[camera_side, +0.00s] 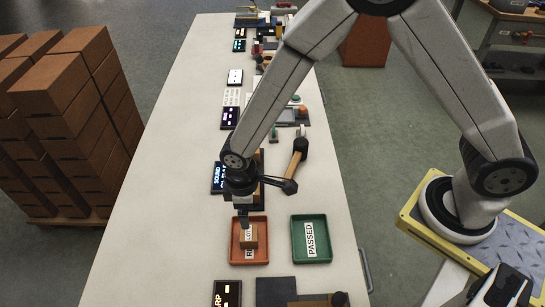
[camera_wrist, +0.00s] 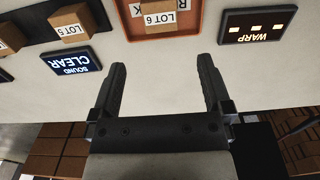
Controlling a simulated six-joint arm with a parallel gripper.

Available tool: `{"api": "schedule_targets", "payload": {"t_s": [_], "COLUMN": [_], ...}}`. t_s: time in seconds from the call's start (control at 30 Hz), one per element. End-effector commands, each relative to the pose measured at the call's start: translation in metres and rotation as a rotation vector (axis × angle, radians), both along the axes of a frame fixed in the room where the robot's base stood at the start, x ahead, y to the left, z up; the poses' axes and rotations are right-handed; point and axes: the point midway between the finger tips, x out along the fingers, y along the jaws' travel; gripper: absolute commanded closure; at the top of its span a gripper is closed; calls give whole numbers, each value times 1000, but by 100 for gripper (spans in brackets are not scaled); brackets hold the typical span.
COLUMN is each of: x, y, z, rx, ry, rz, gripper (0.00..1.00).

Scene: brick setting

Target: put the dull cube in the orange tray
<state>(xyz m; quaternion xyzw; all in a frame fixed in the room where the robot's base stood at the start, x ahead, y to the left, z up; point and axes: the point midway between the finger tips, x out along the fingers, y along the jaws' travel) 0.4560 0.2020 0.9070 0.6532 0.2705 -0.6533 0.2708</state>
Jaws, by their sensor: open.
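The orange tray (camera_side: 235,255) lies on the pale table, left of a green tray marked PASSED. A brown cube (camera_side: 249,238) sits inside the orange tray, on a white label with lettering partly covered. In the wrist view the orange tray (camera_wrist: 199,18) is cut by the top edge, and the cube in it (camera_wrist: 168,17) reads LOT 6. My gripper (camera_side: 244,222) is above the far part of the orange tray. In the wrist view my gripper (camera_wrist: 163,68) is open, with bare table between its fingers and the cube beyond the tips.
Display signs read SOUND CLEAR (camera_wrist: 71,61) and WARP (camera_wrist: 257,26). The green tray (camera_side: 325,258) is close by. The table's left side is clear.

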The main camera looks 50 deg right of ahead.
Motion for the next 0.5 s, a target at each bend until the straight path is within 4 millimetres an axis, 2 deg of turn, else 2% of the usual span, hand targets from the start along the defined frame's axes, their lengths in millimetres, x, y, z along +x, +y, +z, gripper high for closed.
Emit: {"api": "schedule_targets", "payload": {"t_s": [0.27,0.37,0.5], "x": [1,3,5], "y": [-5,-14,-38], "z": [4,12,31], "rx": [3,8,20], "ry": [-4,-14,-37], "rz": [-17,-51,-134], "gripper": [0,0,0]}}
